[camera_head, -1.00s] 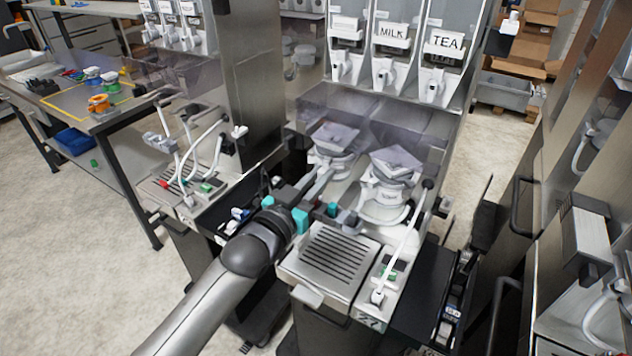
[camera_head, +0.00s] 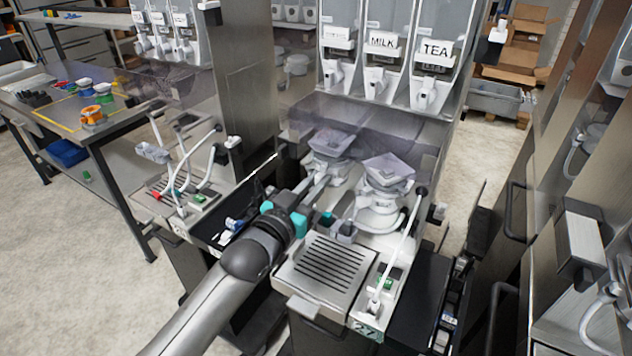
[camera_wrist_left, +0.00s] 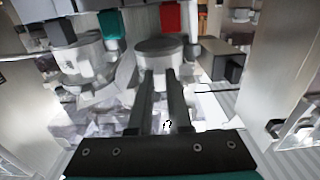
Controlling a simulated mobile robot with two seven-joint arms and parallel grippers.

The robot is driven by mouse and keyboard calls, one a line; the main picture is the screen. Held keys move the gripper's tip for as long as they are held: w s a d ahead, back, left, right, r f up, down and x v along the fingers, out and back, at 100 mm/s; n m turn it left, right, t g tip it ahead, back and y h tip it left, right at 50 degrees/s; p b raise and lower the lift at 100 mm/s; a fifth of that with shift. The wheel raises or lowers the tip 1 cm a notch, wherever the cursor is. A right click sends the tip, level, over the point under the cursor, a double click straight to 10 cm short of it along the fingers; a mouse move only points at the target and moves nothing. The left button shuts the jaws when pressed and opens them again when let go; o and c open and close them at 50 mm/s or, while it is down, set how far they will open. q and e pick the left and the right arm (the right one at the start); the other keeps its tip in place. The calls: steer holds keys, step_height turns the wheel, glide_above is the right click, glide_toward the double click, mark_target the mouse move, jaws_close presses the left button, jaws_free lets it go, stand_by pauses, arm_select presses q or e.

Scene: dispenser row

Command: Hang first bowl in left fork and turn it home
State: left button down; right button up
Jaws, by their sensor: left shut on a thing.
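The first bowl (camera_head: 330,145), a pale mixing bowl with a square grey hopper on top, stands upright at the back left of the middle machine. My left gripper (camera_head: 318,186) reaches it from the front left and is shut on it low down. In the left wrist view, the fingers (camera_wrist_left: 160,85) meet a round grey-topped part of the bowl (camera_wrist_left: 160,47). A second, similar bowl (camera_head: 388,172) stands to its right, apart from my gripper. The left fork is hidden behind the bowl, so I cannot tell how the bowl sits in it. My right gripper is out of view.
A slotted drip tray (camera_head: 322,266) lies in front of the bowls. A white lever (camera_head: 398,250) rises at its right. Canisters labelled MILK (camera_head: 384,42) and TEA (camera_head: 436,48) hang above. Another machine (camera_head: 180,185) stands at left, and a tall steel cabinet (camera_head: 570,200) at right.

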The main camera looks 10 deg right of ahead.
arm_select(q)
steer(key=shift+s, duration=0.1)
stand_by(0.4)
steer(key=shift+w+a+f+m+g+h+b, duration=0.15)
steer(key=shift+w+a+m+g+h+b, duration=0.15)
steer(key=shift+m+g+h+b, duration=0.3)
steer(key=shift+a+m+g+h+b, duration=0.15)
steer(key=shift+m+g+h+b, duration=0.2)
steer(key=shift+h+b, duration=0.2)
steer(key=shift+w+a+m+g+h+b, duration=0.25)
steer(key=shift+m+g+h+b, duration=0.3)
steer(key=shift+b, duration=0.6)
steer(key=shift+w+m+g+h+b, duration=0.2)
steer(key=shift+m+g+h+b, duration=0.15)
steer(key=shift+g+b, duration=0.4)
